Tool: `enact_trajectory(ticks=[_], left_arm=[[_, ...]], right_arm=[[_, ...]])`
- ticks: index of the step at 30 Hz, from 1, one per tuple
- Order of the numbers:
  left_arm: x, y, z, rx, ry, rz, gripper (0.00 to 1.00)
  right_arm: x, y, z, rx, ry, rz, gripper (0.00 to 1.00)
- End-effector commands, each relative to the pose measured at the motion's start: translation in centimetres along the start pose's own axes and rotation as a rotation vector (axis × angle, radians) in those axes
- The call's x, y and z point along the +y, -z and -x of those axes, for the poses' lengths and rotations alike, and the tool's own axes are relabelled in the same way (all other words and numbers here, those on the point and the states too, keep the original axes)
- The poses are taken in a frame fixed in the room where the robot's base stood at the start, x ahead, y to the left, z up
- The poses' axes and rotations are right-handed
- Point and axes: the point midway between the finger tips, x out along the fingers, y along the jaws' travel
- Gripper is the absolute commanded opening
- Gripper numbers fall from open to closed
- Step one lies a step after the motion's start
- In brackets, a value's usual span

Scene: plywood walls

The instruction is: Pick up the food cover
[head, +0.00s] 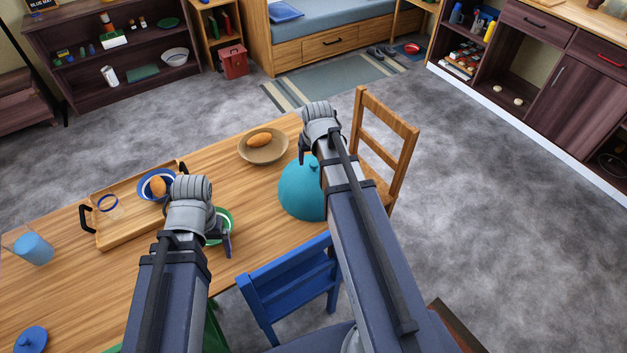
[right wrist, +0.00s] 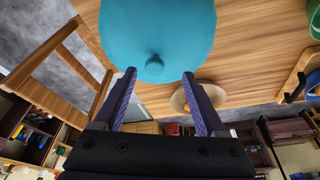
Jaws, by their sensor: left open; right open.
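The food cover (head: 300,192) is a teal dome with a small round knob on top. It sits on the wooden table near its right end, partly hidden behind my right arm in the head view. In the right wrist view the food cover (right wrist: 157,30) fills the upper middle, its knob (right wrist: 155,65) facing the jaws. My right gripper (right wrist: 158,75) is open, with the knob between its fingertips in that view; I cannot tell whether they touch. My left gripper (head: 228,240) is over the table beside a green-rimmed dish, away from the cover.
The table (head: 95,285) holds a tan bowl (head: 263,150) with an orange-brown item, a wooden tray (head: 120,232) with a blue-rimmed bowl, and a blue cup (head: 33,247). A wooden chair (head: 404,150) and a blue chair (head: 285,280) stand close to the table.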

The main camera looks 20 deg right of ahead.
Motion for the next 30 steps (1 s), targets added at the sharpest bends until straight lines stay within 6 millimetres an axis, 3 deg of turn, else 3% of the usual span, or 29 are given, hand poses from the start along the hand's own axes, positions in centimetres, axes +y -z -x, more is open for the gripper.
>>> enact_trajectory(ticks=[7,18,26,30], left_arm=[[0.1,0.1,-0.8,0.000,0.000,0.000,0.91],[0.4,0.3,-4.7,0.000,0.000,0.000,0.91],[0.4,0.3,-4.6,0.000,0.000,0.000,0.91],[0.4,0.3,-4.6,0.000,0.000,0.000,0.91]], right_arm=[[0.2,0.2,-0.9,0.000,0.000,0.000,0.73],[0.8,0.8,-5.2,0.000,0.000,0.000,0.73],[0.8,0.9,-5.1,0.000,0.000,0.001,0.73],[0.8,0.9,-5.1,0.000,0.000,0.001,0.60]])
